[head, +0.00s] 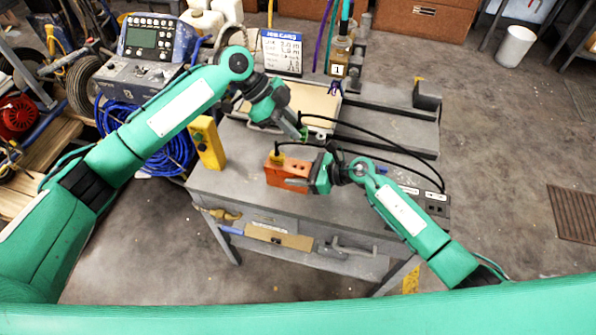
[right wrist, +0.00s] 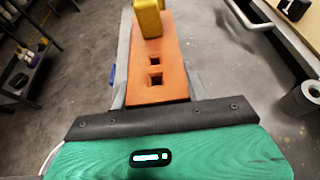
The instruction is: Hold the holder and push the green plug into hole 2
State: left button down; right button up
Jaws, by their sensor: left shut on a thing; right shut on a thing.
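The orange holder (head: 283,173) stands on the grey workbench. In the right wrist view the holder (right wrist: 157,90) shows a yellow plug (right wrist: 148,20) in its far end and two empty square holes nearer to me. The yellow plug also shows in the head view (head: 277,158). My right gripper (head: 298,182) is shut on the holder's near right end. My left gripper (head: 301,132) is shut on the small green plug (head: 304,134), above and behind the holder and apart from it. The plug is mostly hidden by the fingers.
Black cables (head: 385,143) loop over the bench from the plugs toward a power strip (head: 437,201) at right. A yellow block (head: 207,143) stands at the bench's left edge.

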pick_arm(q)
send_over(289, 175)
jog(key=w+d, duration=0.1)
jog(key=w, duration=0.1)
jog(key=shift+w+d+f, duration=0.1)
jog(key=shift+d+f, duration=0.05)
jog(key=shift+f, duration=4.55)
jog(key=shift+f, duration=0.65)
jog(key=shift+f, duration=0.25)
jog(key=shift+r, duration=0.2)
jog(key=shift+r, duration=0.55)
jog(key=shift+f, duration=0.6)
jog(key=shift+r, duration=0.6)
